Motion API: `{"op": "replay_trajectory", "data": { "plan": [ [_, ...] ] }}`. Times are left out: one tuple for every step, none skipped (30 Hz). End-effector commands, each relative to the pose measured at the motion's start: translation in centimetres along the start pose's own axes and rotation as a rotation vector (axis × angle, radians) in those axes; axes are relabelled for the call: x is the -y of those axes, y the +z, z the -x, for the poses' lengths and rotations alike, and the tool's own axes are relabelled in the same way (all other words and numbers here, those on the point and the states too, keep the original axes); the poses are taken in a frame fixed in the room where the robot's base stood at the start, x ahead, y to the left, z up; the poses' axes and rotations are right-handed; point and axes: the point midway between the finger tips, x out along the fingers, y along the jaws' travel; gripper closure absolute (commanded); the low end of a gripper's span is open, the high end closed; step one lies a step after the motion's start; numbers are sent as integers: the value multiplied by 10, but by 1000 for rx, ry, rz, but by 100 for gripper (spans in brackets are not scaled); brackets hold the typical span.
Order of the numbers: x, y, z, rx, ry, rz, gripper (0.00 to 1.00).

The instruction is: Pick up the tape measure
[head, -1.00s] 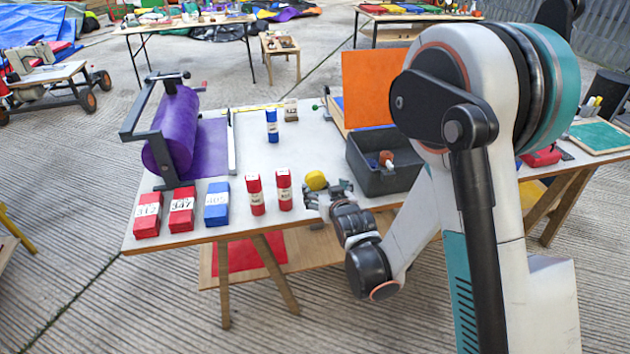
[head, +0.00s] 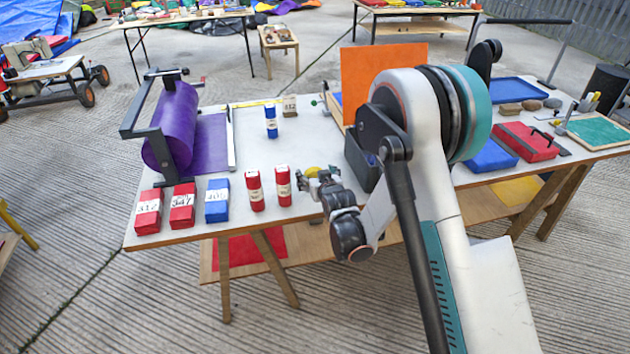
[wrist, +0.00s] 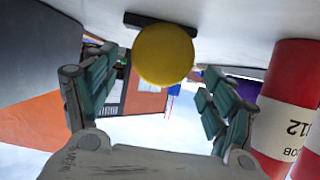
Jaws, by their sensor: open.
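The tape measure appears as a round yellow body (wrist: 164,54) with a dark strip behind it, in the upper middle of the wrist view. In the head view its yellow top (head: 312,171) shows just behind my gripper (head: 322,183), which hides part of it. My gripper also shows in the wrist view (wrist: 158,80), its jaws open and empty. The tape measure lies in line with the gap between the two fingers, with space visible on both sides. I cannot tell how far ahead of the fingertips it is.
Red cylinders (head: 284,186) stand close left of my gripper; one shows large at the wrist view's right edge (wrist: 297,90). A dark grey bin (head: 360,160) and orange panel (head: 378,75) stand behind, partly hidden by my arm. Labelled boxes (head: 217,201) line the table's front edge.

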Motion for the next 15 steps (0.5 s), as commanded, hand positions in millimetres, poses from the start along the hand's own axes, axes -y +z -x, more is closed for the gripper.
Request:
{"op": "replay_trajectory", "data": {
  "plan": [
    [-1, 3, -10, 0, 0, 0, 23],
    [-1, 3, -14, 0, 0, 0, 23],
    [-1, 3, -19, 0, 0, 0, 23],
    [-1, 2, -22, 0, 0, 0, 23],
    [-1, 2, -25, 0, 0, 0, 23],
    [-1, 2, -28, 0, 0, 0, 23],
    [-1, 1, -29, 0, 0, 0, 23],
    [-1, 1, -30, 0, 0, 0, 23],
    [-1, 0, -31, 0, 0, 0, 23],
    [-1, 0, -31, 0, 0, 0, 23],
    [-1, 0, -31, 0, 0, 0, 23],
    [-1, 0, -31, 0, 0, 0, 23],
    [-1, 0, -31, 0, 0, 0, 23],
    [-1, 0, -31, 0, 0, 0, 23],
    [-1, 0, -31, 0, 0, 0, 25]
  ]
}}
